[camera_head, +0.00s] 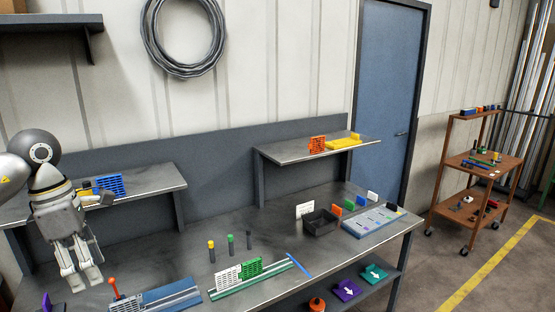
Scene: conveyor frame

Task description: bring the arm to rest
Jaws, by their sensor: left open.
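My left gripper (80,279) hangs at the left end of the workbench, its fingers pointing down and spread apart with nothing between them. My left arm comes in from the left edge above it. The gripper appears to be above the grey bench top (185,268); the exact gap is hard to tell. A purple piece (47,302) stands just left of its fingertips, and a blue rail (172,296) with an orange-handled part (114,288) lies to its right. My right gripper is not in view.
A shelf (150,184) holding a blue slotted block (110,184) is close behind my left gripper. Pegs (230,243), a green rail (255,276) with white and green blocks, and a black bin (320,222) occupy the bench. A wooden cart (470,161) stands right.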

